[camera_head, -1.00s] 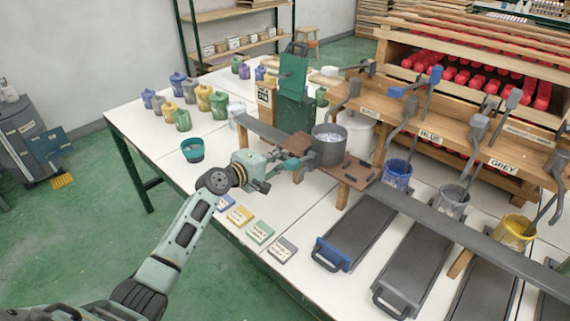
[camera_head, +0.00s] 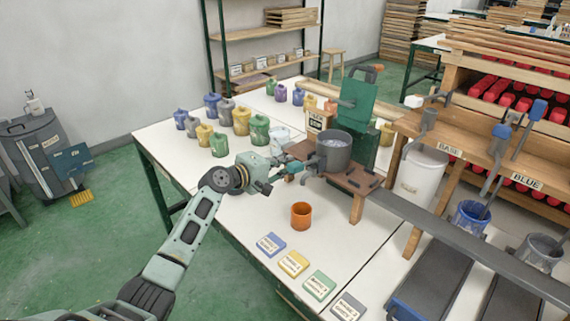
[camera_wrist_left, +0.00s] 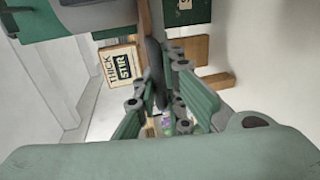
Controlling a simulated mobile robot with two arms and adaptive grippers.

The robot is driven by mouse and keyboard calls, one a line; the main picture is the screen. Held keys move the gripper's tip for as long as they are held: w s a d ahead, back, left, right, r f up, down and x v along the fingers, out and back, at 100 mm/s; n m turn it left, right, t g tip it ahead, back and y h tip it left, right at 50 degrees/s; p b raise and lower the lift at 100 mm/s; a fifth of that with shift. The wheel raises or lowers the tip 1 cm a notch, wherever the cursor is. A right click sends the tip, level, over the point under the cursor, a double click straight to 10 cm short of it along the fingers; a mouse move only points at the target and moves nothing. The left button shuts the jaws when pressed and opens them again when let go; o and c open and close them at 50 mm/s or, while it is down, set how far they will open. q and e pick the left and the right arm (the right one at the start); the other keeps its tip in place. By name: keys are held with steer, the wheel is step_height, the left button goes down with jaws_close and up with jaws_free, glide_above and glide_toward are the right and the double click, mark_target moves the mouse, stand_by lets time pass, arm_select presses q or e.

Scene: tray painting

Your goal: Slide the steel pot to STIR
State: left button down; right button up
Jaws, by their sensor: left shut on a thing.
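The steel pot (camera_head: 334,152) stands upright on a brown wooden carriage (camera_head: 350,183) on the rail. The sign reading STIR (camera_head: 317,121) is just behind and left of the pot, beside the green stirring machine (camera_head: 356,107). In the left wrist view the sign (camera_wrist_left: 118,65) reads THICK STIR. My left gripper (camera_head: 301,168) is at the pot's left side, shut on its handle. In the left wrist view a dark grey bar (camera_wrist_left: 154,62) lies between the fingers (camera_wrist_left: 160,98); the exact contact is partly hidden. My right gripper is out of view.
An orange cup (camera_head: 301,216) stands in front of the carriage. Several coloured cards (camera_head: 293,263) lie along the front edge. Several paint jugs (camera_head: 241,121) stand at the back left. A white bucket (camera_head: 420,176) and a blue pot (camera_head: 470,218) are to the right.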

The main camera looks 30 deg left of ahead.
arm_select(q)
steer(key=shift+a, duration=0.2)
steer(key=c, duration=1.8)
jaws_free()
steer(key=shift+a, duration=0.15)
steer(key=shift+s, duration=0.1)
steer(key=v, duration=1.1)
steer(key=shift+s, duration=0.35)
steer(key=shift+a, duration=0.1)
